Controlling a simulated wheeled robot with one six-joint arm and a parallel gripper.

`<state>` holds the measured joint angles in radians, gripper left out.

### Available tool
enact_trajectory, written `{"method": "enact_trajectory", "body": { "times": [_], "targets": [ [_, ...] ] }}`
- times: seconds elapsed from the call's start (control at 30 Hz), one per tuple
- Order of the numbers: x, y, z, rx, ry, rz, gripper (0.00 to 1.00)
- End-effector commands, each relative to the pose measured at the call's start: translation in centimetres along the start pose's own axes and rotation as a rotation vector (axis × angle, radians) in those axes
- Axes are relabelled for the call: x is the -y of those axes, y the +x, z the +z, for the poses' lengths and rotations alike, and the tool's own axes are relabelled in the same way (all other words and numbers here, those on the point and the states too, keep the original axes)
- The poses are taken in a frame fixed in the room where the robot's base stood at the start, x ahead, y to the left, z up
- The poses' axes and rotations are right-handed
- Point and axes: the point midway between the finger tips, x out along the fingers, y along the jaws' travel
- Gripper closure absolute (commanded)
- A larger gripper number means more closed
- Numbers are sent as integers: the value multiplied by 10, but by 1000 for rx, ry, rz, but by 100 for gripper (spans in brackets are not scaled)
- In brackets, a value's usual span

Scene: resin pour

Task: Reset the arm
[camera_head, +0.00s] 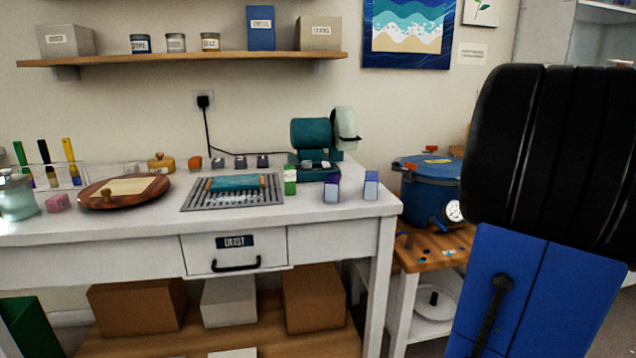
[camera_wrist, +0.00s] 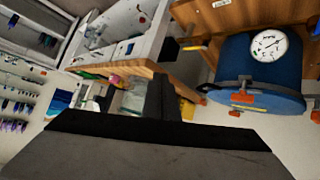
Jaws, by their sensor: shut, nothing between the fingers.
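My arm, a blue link with a thick black ribbed part, rises large at the right of the head view. The gripper itself cannot be made out there. In the wrist view my gripper (camera_wrist: 164,86) shows as a dark shape along the bottom, with its fingers together, shut and empty. The wrist picture is strongly turned. Beyond the fingers it shows the blue pot (camera_wrist: 258,78) with its white dial, which appears apart from the fingers. The pot also stands beside the workbench in the head view (camera_head: 425,190), left of my arm.
The white workbench (camera_head: 330,232) holds a slatted grate (camera_head: 196,202), a round wooden board (camera_head: 92,202) and a teal machine (camera_head: 311,134). A wooden-topped stand (camera_head: 437,262) carries the pot close to my arm. A shelf (camera_head: 200,60) hangs above the bench.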

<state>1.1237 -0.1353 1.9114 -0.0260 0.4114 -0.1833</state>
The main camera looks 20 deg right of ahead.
Motion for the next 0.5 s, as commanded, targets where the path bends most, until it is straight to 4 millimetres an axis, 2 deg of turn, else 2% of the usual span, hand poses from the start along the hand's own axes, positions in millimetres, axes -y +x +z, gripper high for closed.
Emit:
{"method": "enact_trajectory", "body": {
  "times": [0.27,0.5],
  "targets": [
    [34,-13,9,13,-21,-43,100],
    [76,-33,24,33,-49,-99,100]
  ]
}}
